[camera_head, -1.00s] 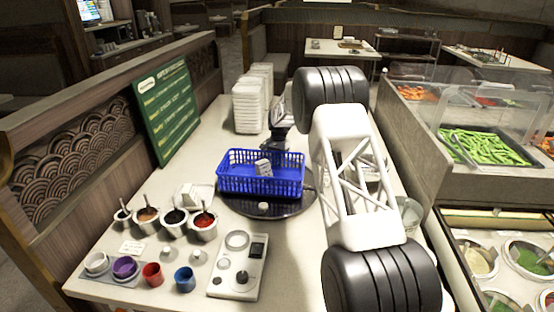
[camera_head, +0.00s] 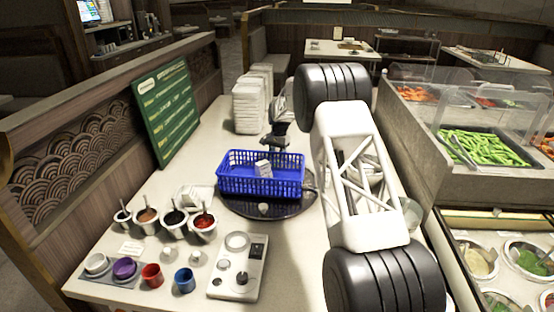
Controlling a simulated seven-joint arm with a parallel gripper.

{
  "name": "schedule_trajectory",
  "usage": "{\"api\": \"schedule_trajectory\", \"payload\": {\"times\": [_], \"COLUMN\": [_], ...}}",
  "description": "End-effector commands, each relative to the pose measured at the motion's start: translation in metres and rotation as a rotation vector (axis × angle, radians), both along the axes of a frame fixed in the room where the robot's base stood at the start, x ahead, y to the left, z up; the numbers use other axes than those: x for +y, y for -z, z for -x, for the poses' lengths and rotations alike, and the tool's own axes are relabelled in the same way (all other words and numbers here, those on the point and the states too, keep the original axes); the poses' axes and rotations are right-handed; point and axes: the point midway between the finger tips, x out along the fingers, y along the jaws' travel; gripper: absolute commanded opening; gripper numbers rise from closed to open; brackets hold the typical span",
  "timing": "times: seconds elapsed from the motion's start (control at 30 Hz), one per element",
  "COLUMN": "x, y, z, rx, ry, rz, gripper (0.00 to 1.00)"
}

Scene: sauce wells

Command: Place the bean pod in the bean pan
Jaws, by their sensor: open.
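The bean pan (camera_head: 500,167) sits on the right, behind the clear guard of the counter, heaped with green pods. A single loose bean pod cannot be made out apart from that heap. My gripper (camera_head: 275,143) shows small and dark just behind the blue basket, pointing down and far left of the bean pan. Its fingers are open, and no pod can be seen between them. My white arm link and its black joints fill the middle right and hide part of the table.
The blue basket (camera_head: 232,187) holds a small grey-white box (camera_head: 263,168) and stands on a dark round turntable (camera_head: 240,208). Stacked white containers (camera_head: 248,105) stand behind. Sauce cups (camera_head: 203,228) and a white device (camera_head: 238,268) are in front. The raised counter and guard border the right.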

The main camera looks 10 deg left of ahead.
Motion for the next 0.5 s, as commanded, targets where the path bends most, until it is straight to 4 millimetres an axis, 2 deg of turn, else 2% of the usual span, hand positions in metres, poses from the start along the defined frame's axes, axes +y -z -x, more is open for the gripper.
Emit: {"api": "schedule_trajectory", "payload": {"times": [0.3, 0.5], "x": [-0.002, -0.004], "y": [-0.052, -0.076], "z": [-0.006, -0.009], "rx": [-0.002, 0.000], "ry": [0.000, 0.000], "rz": [0.000, 0.000], "gripper": [0.41, 0.41]}}
